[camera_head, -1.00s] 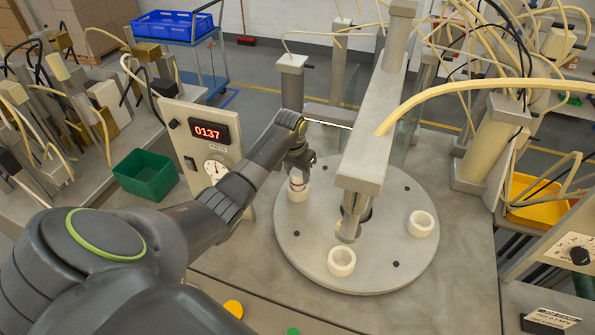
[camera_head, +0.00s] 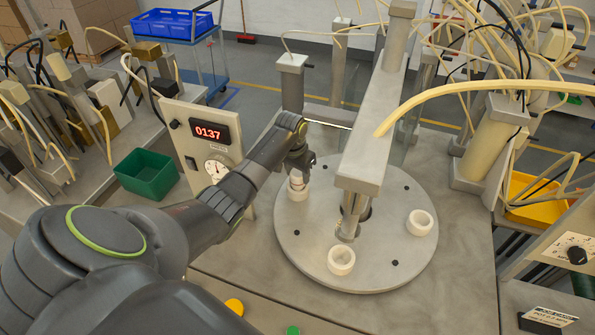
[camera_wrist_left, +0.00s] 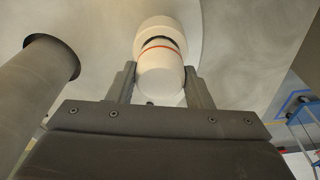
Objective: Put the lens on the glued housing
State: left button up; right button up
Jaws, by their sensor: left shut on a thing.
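My left gripper (camera_head: 298,168) is shut on the lens (camera_wrist_left: 160,76), a white rounded piece with an orange band. The wrist view shows it between the two fingers (camera_wrist_left: 160,88). A white ring-shaped housing (camera_head: 298,196) sits on the round grey turntable (camera_head: 385,260), directly below the lens. It also shows just beyond the lens in the wrist view (camera_wrist_left: 160,27), with a dark gap at its rim. I cannot tell whether the lens touches it. Glue is not discernible. My right gripper is not in view.
Two more white housings (camera_head: 341,260) (camera_head: 420,223) sit on the turntable. A grey post-and-beam head (camera_head: 372,130) with a nozzle stands over its middle, right of my gripper. A display panel (camera_head: 207,150) reading 0137 and a green bin (camera_head: 147,174) are at left.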

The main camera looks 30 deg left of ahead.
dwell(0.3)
pick_arm(q)
jog(key=o, duration=1.4)
jog(key=shift+r+p, duration=1.5)
jog(key=shift+p, duration=0.05)
jog(key=shift+r, duration=2.5)
